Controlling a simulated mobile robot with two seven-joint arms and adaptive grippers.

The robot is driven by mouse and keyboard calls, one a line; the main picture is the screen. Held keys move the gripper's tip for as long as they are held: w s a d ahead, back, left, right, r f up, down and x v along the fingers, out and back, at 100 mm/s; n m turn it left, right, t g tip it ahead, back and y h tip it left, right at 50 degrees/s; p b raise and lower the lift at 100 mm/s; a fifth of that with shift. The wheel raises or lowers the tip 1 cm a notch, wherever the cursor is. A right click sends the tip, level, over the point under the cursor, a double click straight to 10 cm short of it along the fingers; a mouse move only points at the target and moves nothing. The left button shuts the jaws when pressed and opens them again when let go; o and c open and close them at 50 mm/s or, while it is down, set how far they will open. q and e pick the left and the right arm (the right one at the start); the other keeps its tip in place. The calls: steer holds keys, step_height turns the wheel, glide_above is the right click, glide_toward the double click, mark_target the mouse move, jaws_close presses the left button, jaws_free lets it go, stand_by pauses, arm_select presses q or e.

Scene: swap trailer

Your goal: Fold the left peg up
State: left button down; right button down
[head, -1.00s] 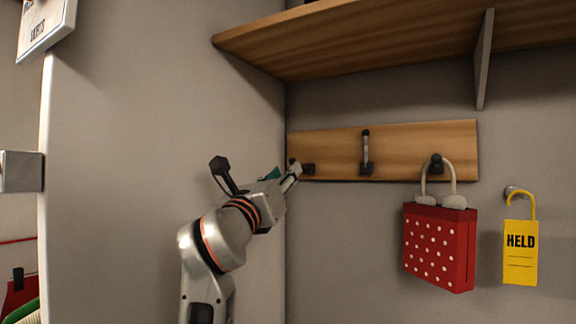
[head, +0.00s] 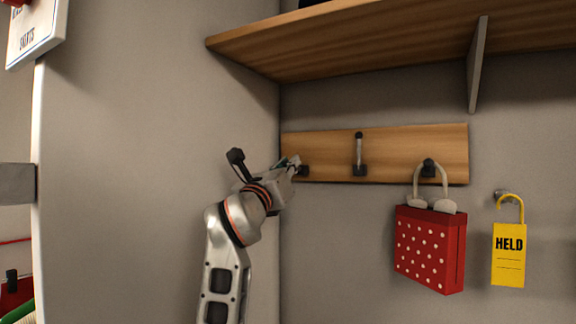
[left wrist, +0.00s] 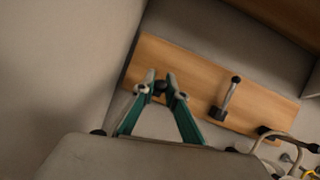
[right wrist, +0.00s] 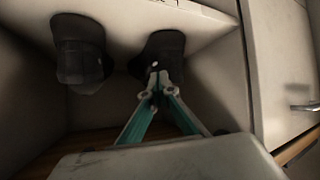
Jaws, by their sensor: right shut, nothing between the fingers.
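The left peg (head: 304,171) is a small dark peg at the left end of the wooden rail (head: 388,142). Its arm is mostly hidden by my left gripper (head: 294,161). In the left wrist view, the peg's dark part (left wrist: 160,87) lies between the tips of my left gripper (left wrist: 160,80). The fingers are close together, with a small gap; I cannot tell whether they press on the peg. The middle peg (head: 359,150) stands upright. My right gripper (right wrist: 159,80) is shut and empty, in front of a dark shoe (right wrist: 160,52).
A red dotted bag (head: 428,246) hangs by its handles on the right peg (head: 428,167). A yellow HELD tag (head: 508,256) hangs farther right. A wooden shelf (head: 350,38) overhangs the rail. A side wall (head: 160,150) stands close to my left arm.

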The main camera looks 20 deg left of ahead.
arm_select(q)
steer(key=shift+r, duration=0.1)
arm_select(e)
steer(key=shift+r, duration=0.1)
